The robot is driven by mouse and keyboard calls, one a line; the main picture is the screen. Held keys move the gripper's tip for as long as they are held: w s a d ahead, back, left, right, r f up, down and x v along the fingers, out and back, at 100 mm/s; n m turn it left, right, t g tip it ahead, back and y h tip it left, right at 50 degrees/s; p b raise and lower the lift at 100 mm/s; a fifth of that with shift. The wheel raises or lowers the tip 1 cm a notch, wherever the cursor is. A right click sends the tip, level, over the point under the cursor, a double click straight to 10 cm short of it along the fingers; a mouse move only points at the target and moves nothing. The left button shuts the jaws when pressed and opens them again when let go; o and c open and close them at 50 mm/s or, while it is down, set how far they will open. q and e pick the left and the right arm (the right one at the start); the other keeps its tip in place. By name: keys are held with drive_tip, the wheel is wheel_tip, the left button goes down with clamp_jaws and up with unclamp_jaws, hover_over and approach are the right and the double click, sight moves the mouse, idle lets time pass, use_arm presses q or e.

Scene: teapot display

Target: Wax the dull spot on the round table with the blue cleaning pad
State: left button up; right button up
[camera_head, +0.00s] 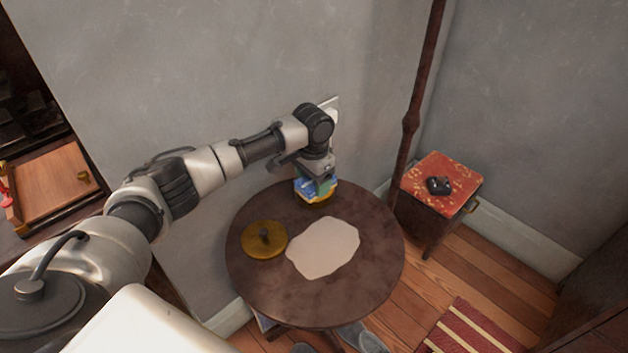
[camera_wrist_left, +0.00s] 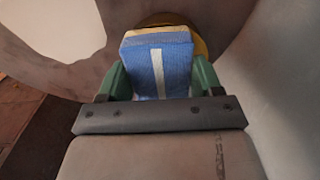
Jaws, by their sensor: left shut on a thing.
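The round table (camera_head: 365,285) is dark brown and stands against the grey wall. A pale, irregular dull spot (camera_head: 324,247) lies on its top, right of the middle-left; it also shows at the upper left of the left wrist view (camera_wrist_left: 55,28). My left gripper (camera_head: 317,188) is at the table's far edge near the wall, beyond the spot. It is shut on the blue cleaning pad (camera_wrist_left: 158,65), which has a pale stripe and sits between the green fingers. In the head view the pad's lower edge looks yellow. I cannot tell whether it touches the table. My right gripper is out of view.
A round brass-coloured lid-like object (camera_head: 263,240) with a dark knob sits on the table, left of the spot. A red-topped side table (camera_head: 455,172) holding a small black object (camera_head: 438,186) stands to the right, behind a dark pole (camera_head: 409,120). The table's right side is clear.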

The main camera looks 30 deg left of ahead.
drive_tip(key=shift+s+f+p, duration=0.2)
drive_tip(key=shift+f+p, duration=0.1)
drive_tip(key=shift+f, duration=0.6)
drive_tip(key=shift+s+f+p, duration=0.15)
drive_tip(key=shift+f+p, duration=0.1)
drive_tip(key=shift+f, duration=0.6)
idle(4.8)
